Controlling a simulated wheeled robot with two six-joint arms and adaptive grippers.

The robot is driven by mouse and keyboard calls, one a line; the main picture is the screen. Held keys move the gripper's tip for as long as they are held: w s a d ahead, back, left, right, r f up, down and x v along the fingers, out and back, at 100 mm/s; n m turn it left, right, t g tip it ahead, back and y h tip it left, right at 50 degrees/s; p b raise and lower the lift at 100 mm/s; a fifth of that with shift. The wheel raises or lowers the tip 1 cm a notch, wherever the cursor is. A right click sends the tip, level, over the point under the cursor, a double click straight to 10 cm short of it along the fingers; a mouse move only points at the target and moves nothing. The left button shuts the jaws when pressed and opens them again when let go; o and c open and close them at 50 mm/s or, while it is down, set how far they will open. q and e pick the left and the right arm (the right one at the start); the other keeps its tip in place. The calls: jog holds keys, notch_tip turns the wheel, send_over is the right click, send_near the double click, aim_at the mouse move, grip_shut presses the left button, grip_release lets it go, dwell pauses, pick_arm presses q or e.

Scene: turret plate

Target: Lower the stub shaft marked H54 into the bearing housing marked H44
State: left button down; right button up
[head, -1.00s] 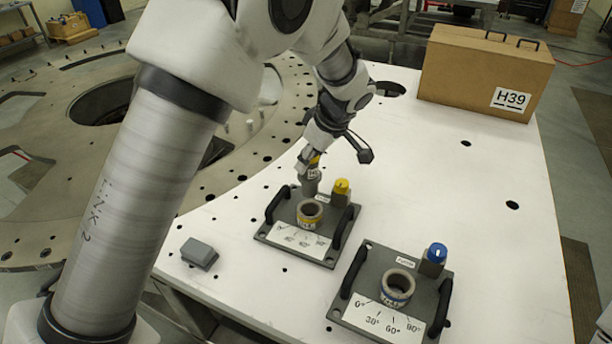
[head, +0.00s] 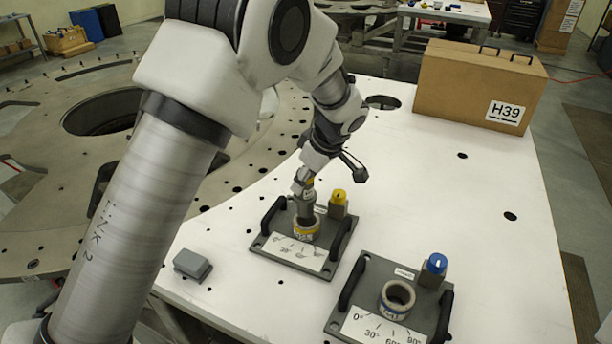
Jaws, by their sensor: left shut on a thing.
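A grey stub shaft (head: 308,208) hangs upright in my left gripper (head: 303,186), which is shut on its upper part. Its label is too small to read. The shaft's lower end is at the mouth of a round bearing housing with a yellow band (head: 306,228); I cannot tell whether it is inside or just above. This housing sits on a dark plate (head: 266,243) with two black handles and an angle scale. A second housing with a blue band (head: 397,297) stands empty on a nearer plate (head: 345,310). Neither housing's mark is legible. My right gripper is not in view.
A yellow-topped post (head: 338,203) stands close behind the yellow-banded housing, and a blue-topped post (head: 434,270) by the other. A small grey block (head: 192,265) lies at the table's left. A box marked H39 (head: 465,85) stands at the back. The table's right side is clear.

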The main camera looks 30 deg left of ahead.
aim_at(311, 196)
pick_arm(q)
jog(key=shift+w+d+f+b, duration=0.1)
jog(key=shift+f+b, duration=0.2)
jog(key=shift+f, duration=0.2)
jog(key=shift+w+d+f+b, duration=0.1)
jog(key=shift+f+b, duration=0.2)
jog(key=shift+f, duration=0.15)
jog(key=shift+s+a+f+b, duration=0.1)
jog(key=shift+a+f+b, duration=0.05)
jog(key=shift+f+b, duration=2.15)
jog(key=shift+f, duration=0.35)
jog(key=c, duration=0.6)
grip_release()
jog(key=v, duration=1.2)
